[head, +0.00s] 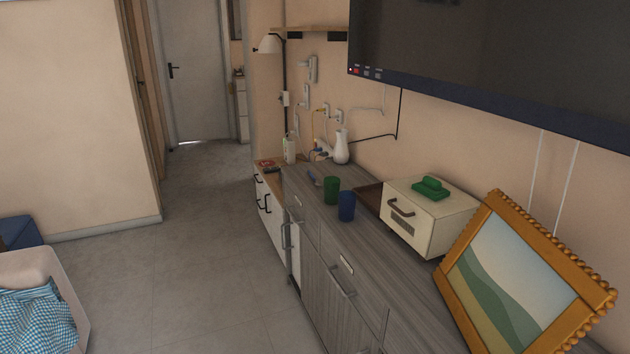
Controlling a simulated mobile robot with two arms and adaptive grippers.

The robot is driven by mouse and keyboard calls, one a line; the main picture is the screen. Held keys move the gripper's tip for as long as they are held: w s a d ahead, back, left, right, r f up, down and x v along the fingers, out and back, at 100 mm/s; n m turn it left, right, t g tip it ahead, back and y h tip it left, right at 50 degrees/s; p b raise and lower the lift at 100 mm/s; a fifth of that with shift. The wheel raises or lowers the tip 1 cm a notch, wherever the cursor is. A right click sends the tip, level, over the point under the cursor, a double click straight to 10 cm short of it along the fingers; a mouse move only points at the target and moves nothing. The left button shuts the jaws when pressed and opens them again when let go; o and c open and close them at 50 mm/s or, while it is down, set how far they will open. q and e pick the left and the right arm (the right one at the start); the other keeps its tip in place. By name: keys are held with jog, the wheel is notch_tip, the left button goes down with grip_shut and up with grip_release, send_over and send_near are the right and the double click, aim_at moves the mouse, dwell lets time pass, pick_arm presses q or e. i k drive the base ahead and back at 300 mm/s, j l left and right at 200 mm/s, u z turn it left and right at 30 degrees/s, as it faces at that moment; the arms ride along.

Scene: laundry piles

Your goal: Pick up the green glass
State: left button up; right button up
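The green glass (331,190) stands upright on the grey wooden sideboard (389,276), near its front edge. A blue glass (347,206) stands just in front of it, to the right, and slightly overlaps it in the picture. Neither of my grippers is in the head view.
A cream box (426,218) with a green object (431,188) on top stands right of the glasses. A gold-framed picture (519,277) leans nearer. A white vase (341,147) stands behind. A basket with checked cloth (38,316) is lower left. The floor (190,270) between is clear.

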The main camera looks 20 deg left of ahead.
aim_at(332, 184)
jog(key=i+j, duration=0.2)
jog(key=i+j+z, duration=0.15)
jog(key=j, duration=0.3)
jog(key=i+j, duration=0.3)
jog(key=i+j+z, duration=0.1)
jog(key=j, duration=0.25)
jog(key=i+j+z, duration=0.1)
jog(key=i+j, duration=0.4)
jog(key=j, duration=0.25)
jog(key=i+j+z, duration=0.1)
jog(key=j, duration=0.3)
jog(key=i+j, duration=0.25)
jog(key=j+z, duration=0.05)
jog(key=j, duration=0.05)
